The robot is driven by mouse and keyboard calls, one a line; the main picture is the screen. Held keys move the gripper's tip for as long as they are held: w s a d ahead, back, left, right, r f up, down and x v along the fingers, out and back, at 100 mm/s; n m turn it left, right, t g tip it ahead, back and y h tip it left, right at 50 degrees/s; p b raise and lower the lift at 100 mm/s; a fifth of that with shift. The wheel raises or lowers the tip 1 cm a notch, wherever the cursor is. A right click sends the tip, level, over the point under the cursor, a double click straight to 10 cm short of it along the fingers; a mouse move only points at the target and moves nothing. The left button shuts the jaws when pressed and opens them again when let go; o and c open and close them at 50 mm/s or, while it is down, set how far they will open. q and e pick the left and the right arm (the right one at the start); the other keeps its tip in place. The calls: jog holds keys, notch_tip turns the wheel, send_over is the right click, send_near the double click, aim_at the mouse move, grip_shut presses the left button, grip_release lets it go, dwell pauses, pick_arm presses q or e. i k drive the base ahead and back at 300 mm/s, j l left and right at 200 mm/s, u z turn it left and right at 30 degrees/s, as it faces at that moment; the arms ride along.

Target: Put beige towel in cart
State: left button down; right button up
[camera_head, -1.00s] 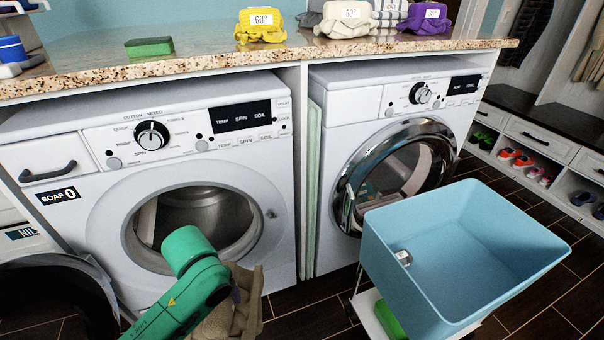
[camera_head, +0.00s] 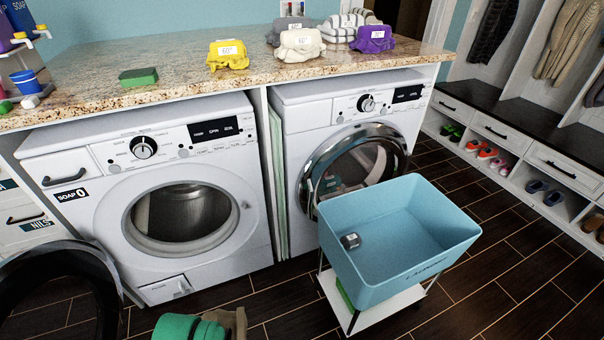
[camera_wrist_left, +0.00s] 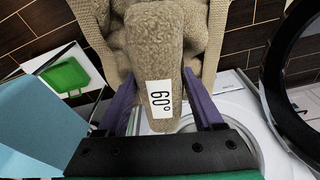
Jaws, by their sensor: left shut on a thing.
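The beige towel (camera_wrist_left: 155,50) with a white "60°" tag is held between the purple fingers of my left gripper (camera_wrist_left: 160,100) in the left wrist view. In the head view only a small part of the towel (camera_head: 236,322) shows at the bottom edge, beside my green left arm; the gripper itself is hidden there. The blue cart (camera_head: 452,246) stands to the right of the towel, in front of the right washer. Its basin holds only a small metallic item (camera_head: 350,241). The cart basin also shows in the left wrist view (camera_wrist_left: 35,130). My right gripper is not in view.
The left washer (camera_head: 95,215) has its round door (camera_head: 98,262) swung open at the lower left. The right washer (camera_head: 290,150) is behind the cart. Yellow, cream and purple towels sit on the counter (camera_head: 175,82). Dark floor is free right of the cart.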

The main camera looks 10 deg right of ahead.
aim_at(394, 262)
jog(key=l+u, duration=0.1)
jog(key=l, duration=0.45)
jog(key=k+l+u, duration=0.1)
jog(key=l, duration=1.05)
jog(key=k+l+u, duration=0.15)
jog(key=l, duration=0.4)
jog(key=k+l+u, duration=0.1)
jog(key=l, duration=0.45)
